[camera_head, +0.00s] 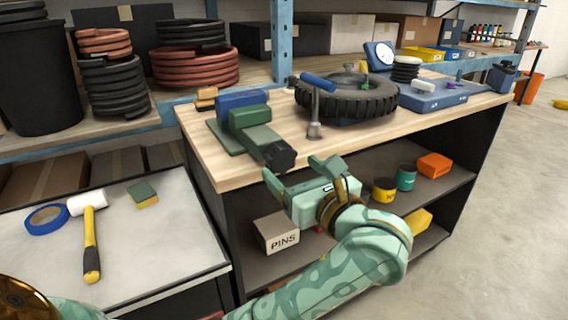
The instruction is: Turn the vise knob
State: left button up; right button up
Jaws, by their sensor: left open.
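The vise (250,125) is a green body with a blue block behind it, on the wooden workbench top near its left front edge. Its black knob (280,155) sticks out toward me over the bench's front edge. My left gripper (294,169), mint green, is open and empty in front of the bench. Its two fingers point at the knob, and the knob shows just beyond and between the fingertips. I cannot tell whether they touch it. My right gripper is not in view.
A tire (347,97) and a blue-handled tool (315,107) stand right of the vise. Below, the shelf (330,218) holds a PINS box (277,233) and cans. A side table (150,235) at left holds a mallet (90,245), blue tape (46,219) and a sponge (143,195).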

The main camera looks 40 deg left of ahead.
aim_at(284, 162)
pick_arm(q)
jog(key=b+x, duration=0.1)
jog(key=x, duration=0.3)
jog(key=shift+w+a+f, duration=0.1)
jog(key=shift+w+a, duration=0.1)
jog(key=shift+a, duration=0.1)
jog(key=shift+w+a, duration=0.1)
jog(key=shift+a, duration=0.35)
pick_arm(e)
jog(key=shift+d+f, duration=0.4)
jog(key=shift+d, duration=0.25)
pick_arm(q)
jog(key=c, duration=1)
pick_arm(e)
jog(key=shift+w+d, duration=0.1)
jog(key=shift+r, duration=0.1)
